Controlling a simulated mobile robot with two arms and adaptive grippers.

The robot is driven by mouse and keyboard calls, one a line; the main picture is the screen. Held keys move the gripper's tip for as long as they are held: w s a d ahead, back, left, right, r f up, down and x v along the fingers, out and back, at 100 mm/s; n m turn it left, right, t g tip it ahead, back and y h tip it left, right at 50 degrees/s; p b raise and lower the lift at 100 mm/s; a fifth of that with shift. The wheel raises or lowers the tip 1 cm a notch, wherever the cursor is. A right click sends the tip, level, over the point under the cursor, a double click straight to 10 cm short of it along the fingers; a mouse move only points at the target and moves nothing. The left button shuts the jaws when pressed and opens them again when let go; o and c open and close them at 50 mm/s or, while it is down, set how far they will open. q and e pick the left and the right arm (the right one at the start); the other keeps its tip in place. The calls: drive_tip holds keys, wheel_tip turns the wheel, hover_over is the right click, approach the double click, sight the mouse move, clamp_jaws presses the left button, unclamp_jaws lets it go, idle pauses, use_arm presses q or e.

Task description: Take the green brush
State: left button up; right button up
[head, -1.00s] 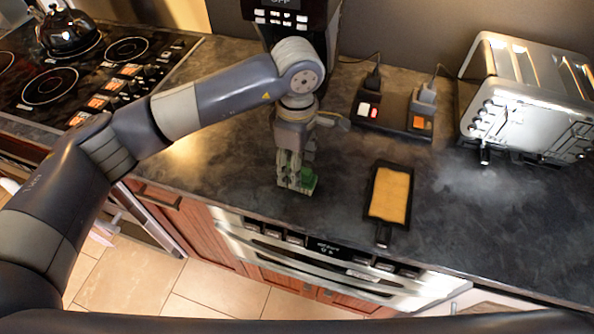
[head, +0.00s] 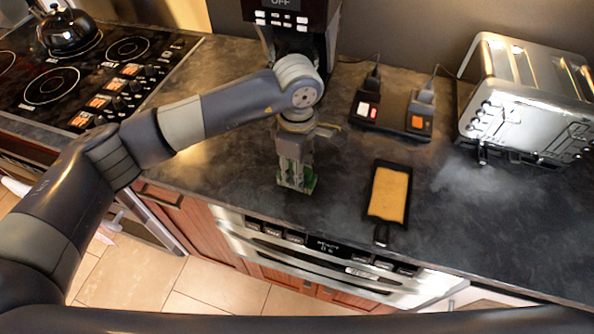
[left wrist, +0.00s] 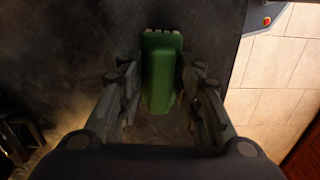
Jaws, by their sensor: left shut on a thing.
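The green brush (left wrist: 160,75) stands out in the left wrist view, between the two fingers of my left gripper (left wrist: 160,95). The fingers are shut on it from both sides. In the head view only a little of the green brush (head: 310,181) shows beside the fingers of my left gripper (head: 296,183), low over the dark countertop near its front edge. The fingers hide most of the brush there. I cannot tell whether the brush touches the counter. My right gripper is not in view.
A black tray with a tan surface (head: 389,193) lies right of the gripper. A silver toaster (head: 530,95) stands at the right, a power strip (head: 392,112) behind the tray, a coffee machine (head: 318,22) at the back. A stove (head: 95,75) is at the left.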

use_arm(q)
drive_tip(key=shift+r+b, duration=0.3)
drive_tip(key=shift+r, duration=0.05)
drive_tip(key=shift+s+d+r+b, duration=0.1)
drive_tip(key=shift+s+r+b, duration=0.2)
drive_tip(key=shift+r+b, duration=0.3)
drive_tip(key=shift+s+d+r+b, duration=0.1)
drive_tip(key=shift+s+r+b, duration=0.2)
drive_tip(key=shift+r, duration=0.35)
drive_tip(key=s+d+r+b, duration=0.1)
drive_tip(key=s+d+b, duration=0.2)
drive_tip(key=s, duration=1.1)
drive_tip(key=shift+s+r+b, duration=0.25)
drive_tip(key=shift+r+b, duration=0.15)
drive_tip(key=shift+b, duration=0.35)
drive_tip(key=o, duration=0.4)
drive_tip(key=shift+c, duration=1.4)
